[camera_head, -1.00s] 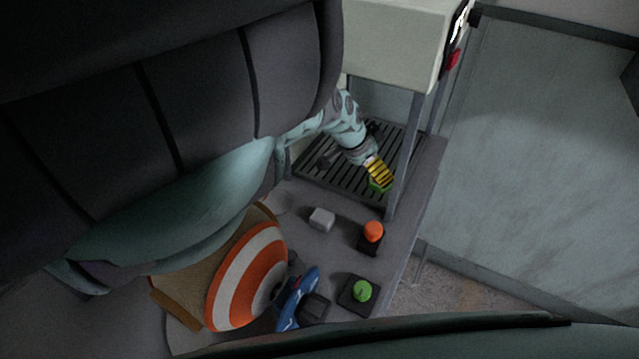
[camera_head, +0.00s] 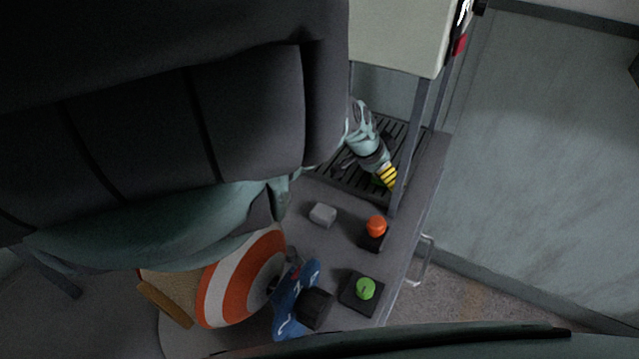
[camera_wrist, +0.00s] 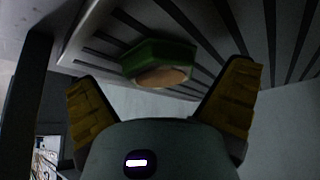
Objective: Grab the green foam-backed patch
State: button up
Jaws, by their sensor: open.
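The green patch (camera_wrist: 160,52) shows in the wrist view as a hexagonal green piece with a tan face, at the slatted grate. It lies ahead of and between my yellow-padded fingers, with a visible gap to each. In the head view only a small green bit (camera_head: 376,181) shows beside my fingers; the rest is hidden. My gripper (camera_head: 389,178) is open and empty, low over the grate inside the press frame. Its fingers (camera_wrist: 163,82) are spread wide in the wrist view.
The slatted grate (camera_head: 345,176) lies under the pale press head (camera_head: 400,38); a post (camera_head: 409,150) stands close right of my gripper. An orange button (camera_head: 376,226), a green button (camera_head: 366,288), a grey block (camera_head: 322,215) and an orange-white striped round object (camera_head: 235,282) are nearer.

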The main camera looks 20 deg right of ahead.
jog(key=c, duration=1.1)
jog(key=shift+r, duration=0.1)
jog(key=shift+w+r, duration=0.1)
jog(key=shift+r, duration=0.4)
jog(key=shift+a+r+p, duration=0.15)
jog(key=shift+a+p, duration=0.15)
jog(key=shift+p, duration=0.2)
jog(key=a+p, duration=0.1)
jog(key=a, duration=0.3)
jog(key=s+a, duration=0.1)
jog(key=a, duration=0.3)
jog(key=a+p, duration=0.1)
jog(key=a, duration=0.3)
jog(key=shift+s+a+p, duration=0.1)
jog(key=shift+s+p, duration=0.2)
notch_tip(320, 180, up, 14)
jog(key=p, duration=1.3)
jog(key=shift+f, duration=0.2)
